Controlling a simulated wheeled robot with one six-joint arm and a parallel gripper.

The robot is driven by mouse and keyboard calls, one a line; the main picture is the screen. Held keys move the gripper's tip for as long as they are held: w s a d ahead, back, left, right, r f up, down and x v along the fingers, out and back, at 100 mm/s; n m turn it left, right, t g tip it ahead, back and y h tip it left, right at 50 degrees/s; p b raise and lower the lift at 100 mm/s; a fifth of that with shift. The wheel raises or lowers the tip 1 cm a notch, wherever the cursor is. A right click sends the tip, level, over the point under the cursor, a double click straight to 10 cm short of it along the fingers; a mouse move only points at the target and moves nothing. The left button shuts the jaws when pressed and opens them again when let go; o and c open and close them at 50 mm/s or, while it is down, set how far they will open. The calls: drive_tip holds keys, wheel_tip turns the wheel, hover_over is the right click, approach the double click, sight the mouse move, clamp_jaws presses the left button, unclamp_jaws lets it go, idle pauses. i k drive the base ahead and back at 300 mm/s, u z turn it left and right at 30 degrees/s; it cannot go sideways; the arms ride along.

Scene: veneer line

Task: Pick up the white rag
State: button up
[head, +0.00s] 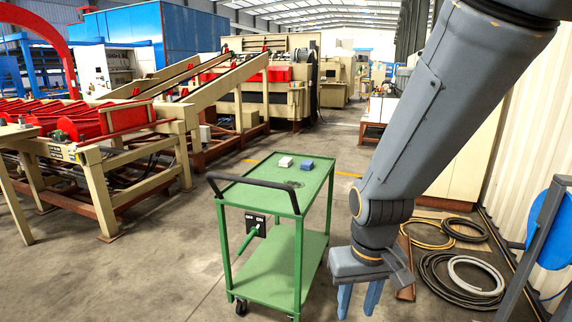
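A small white rag (285,161) lies on the top shelf of a green cart (256,187), toward its far end. A small blue folded thing (308,164), perhaps another rag, lies just right of it. My gripper (357,304) points down to the right of the cart, nearer to me and clear of both. Its two blue fingers are apart with nothing seen between them.
The cart has a black push handle (253,182) at its near end and a switch box (255,225) below. Coiled hoses (462,284) lie on the floor at right. Red and beige machinery (100,140) stands at left. Floor left of the cart is clear.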

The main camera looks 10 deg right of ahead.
sight(285, 162)
drive_tip(key=u, duration=0.3)
drive_tip(key=k, duration=0.35)
drive_tip(key=u, duration=0.9)
drive_tip(key=i, duration=2.15)
drive_tip(key=z, duration=0.2)
drive_tip(key=i, duration=2.1)
drive_tip(key=z, duration=0.8)
drive_tip(key=i, duration=1.4)
drive_tip(key=z, duration=1.75)
drive_tip(key=i, duration=1.2)
drive_tip(key=z, duration=0.7)
